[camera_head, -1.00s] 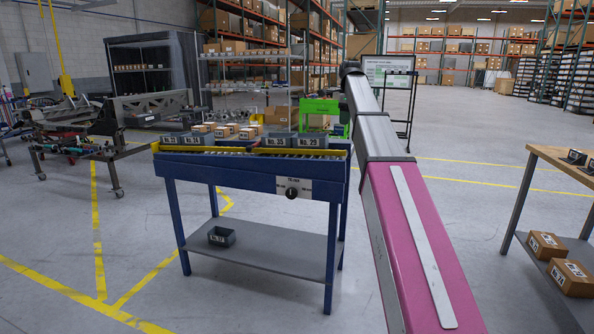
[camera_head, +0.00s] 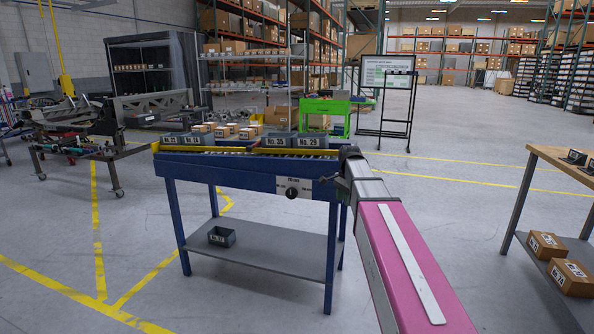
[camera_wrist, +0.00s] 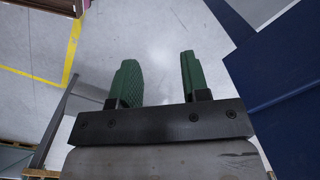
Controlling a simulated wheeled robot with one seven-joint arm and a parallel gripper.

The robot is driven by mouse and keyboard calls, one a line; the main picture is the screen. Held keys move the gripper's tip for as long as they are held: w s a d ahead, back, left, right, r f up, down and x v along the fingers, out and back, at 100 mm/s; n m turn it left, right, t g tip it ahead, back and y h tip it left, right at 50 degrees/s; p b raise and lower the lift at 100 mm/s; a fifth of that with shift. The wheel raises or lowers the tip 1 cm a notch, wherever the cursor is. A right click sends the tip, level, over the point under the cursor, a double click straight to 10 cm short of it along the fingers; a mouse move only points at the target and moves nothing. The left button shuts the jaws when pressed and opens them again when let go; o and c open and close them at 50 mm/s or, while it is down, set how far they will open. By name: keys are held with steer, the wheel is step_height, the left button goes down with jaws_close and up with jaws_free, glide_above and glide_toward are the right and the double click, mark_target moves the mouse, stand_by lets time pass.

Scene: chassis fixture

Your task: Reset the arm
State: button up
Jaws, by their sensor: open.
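My gripper shows in the wrist view (camera_wrist: 158,80) with its two green fingers apart and nothing between them, over grey floor. In the head view my pink and grey arm reaches forward from the lower right. Its far end is at the right end of the blue workbench (camera_head: 252,175), and the gripper fingers there are too small and hidden to make out clearly. In the wrist view the blue bench also shows close on the right (camera_wrist: 285,90). I cannot tell whether the arm touches it.
Grey bins (camera_head: 276,139) and small boxes stand on the bench top. One bin (camera_head: 221,236) sits on its lower shelf. A wooden table (camera_head: 556,157) with boxes below is at the right. A metal frame cart (camera_head: 75,145) is at the left. Floor between the bench and wooden table is clear.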

steer(key=s+f+n, duration=1.2)
steer(key=s+f, duration=1.1)
steer(key=f, duration=0.1)
steer(key=shift+s+d+f, duration=0.2)
steer(key=shift+s+f, duration=0.05)
steer(key=shift+f, duration=0.1)
